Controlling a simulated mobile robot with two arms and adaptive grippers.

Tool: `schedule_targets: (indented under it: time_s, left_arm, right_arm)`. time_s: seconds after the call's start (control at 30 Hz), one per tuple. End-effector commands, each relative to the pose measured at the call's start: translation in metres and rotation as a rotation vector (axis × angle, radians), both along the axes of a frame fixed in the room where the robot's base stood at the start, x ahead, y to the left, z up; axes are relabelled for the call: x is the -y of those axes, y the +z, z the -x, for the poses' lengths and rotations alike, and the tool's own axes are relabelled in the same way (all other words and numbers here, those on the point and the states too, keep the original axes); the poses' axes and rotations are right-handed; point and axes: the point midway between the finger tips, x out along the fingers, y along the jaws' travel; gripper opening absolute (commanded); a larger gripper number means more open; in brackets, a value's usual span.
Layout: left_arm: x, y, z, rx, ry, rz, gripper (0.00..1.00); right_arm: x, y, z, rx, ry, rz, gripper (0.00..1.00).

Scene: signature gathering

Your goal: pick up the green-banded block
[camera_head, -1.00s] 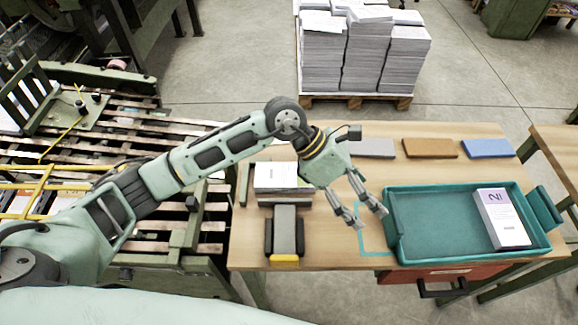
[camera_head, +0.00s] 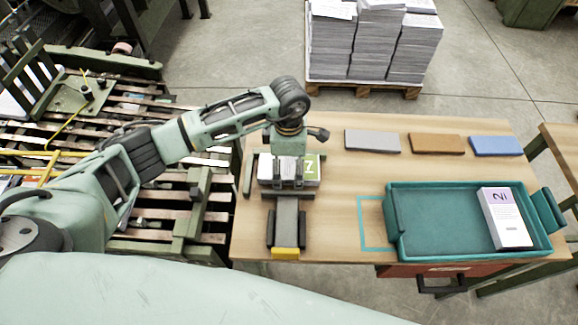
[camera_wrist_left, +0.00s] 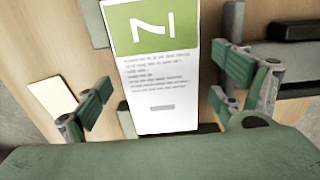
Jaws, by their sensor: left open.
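The green-banded block (camera_head: 308,170) is a white, printed block with a green band and a large character at one end. It sits in a dark holder at the left part of the wooden table. In the left wrist view the block (camera_wrist_left: 158,75) lies between my two fingers in the picture, its green band at the top. My left gripper (camera_head: 288,178) is over the block, pointing down and covering part of it. In the wrist view the gripper (camera_wrist_left: 168,95) is open, with a visible gap on each side of the block. My right gripper is not in view.
A teal tray (camera_head: 392,242) at the right holds a purple-banded block (camera_head: 505,217). A teal outline (camera_head: 362,225) marks the table beside it. Grey (camera_head: 372,140), brown (camera_head: 436,143) and blue (camera_head: 495,146) slabs lie along the back. The table's middle is clear.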

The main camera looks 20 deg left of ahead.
Motion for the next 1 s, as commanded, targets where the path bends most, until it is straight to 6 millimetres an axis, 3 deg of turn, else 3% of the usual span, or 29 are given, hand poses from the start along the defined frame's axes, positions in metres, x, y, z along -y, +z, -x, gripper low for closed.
schedule_targets:
  time_s: [0.27, 0.9, 1.0]
  left_arm:
    - [0.0006, -0.0034, -0.0002, 0.001, -0.001, 0.001, 0.87]
    - [0.0004, -0.003, -0.0003, 0.001, -0.001, 0.001, 0.32]
    - [0.0005, -0.0024, -0.0008, 0.002, -0.001, 0.001, 0.32]
  right_arm:
    - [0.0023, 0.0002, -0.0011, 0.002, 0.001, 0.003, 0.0]
    - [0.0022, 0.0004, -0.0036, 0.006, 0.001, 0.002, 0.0]
    - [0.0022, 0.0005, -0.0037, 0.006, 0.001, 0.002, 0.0]
